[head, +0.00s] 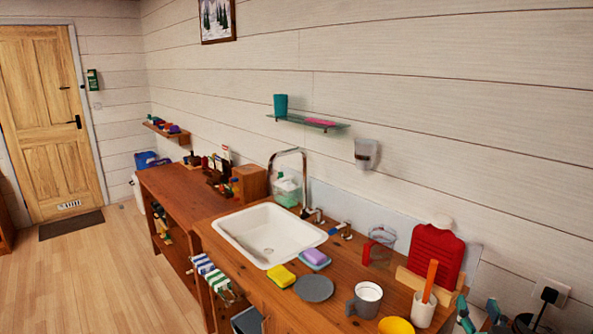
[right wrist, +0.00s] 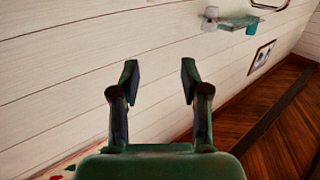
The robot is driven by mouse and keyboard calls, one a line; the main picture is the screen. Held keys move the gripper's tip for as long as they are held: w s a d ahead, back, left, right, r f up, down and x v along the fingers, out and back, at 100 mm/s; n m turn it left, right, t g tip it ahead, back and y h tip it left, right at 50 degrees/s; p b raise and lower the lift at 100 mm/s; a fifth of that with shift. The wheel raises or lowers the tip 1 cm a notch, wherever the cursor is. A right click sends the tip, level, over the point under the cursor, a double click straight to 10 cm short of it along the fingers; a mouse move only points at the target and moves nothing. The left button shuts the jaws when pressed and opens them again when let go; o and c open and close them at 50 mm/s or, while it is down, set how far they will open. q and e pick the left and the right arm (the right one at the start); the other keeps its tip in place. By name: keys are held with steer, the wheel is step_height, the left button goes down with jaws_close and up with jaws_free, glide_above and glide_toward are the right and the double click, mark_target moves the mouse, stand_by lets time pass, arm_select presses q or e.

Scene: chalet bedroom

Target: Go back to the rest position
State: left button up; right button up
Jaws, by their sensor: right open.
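My right gripper (head: 478,310) shows at the bottom right edge of the head view, beside the counter's right end, with only its dark teal fingers in the picture. In the right wrist view its two fingers (right wrist: 159,80) stand wide apart with nothing between them, in front of the white plank wall (right wrist: 70,65). My left gripper is not in the head view.
The wooden counter (head: 190,211) holds a white sink (head: 276,222), a sponge, a grey plate (head: 314,288), a mug (head: 365,300), a yellow bowl (head: 396,326) and a utensil cup (head: 422,311). A red board (head: 436,256) leans by the wall. The floor (head: 105,270) at left is clear.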

steer(key=s+a+f+n+g+y, duration=0.1)
steer(key=a+f+g+y, duration=0.3)
steer(key=f, duration=0.8)
steer(key=s+a+f+g+y, duration=0.1)
steer(key=a+f+g, duration=0.35)
steer(key=f, duration=0.75)
steer(key=s+a+f+g+y, duration=0.2)
steer(key=s+a+f+g, duration=0.2)
steer(key=s+a+f, duration=0.45)
steer(key=s+a+f+g+y, duration=0.2)
steer(key=s+a+f+g, duration=0.25)
steer(key=s+f, duration=0.55)
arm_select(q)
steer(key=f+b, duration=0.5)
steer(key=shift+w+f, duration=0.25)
arm_select(e)
steer(key=f, duration=0.4)
steer(key=shift+s+a+f, duration=0.1)
steer(key=shift+s+f, duration=0.1)
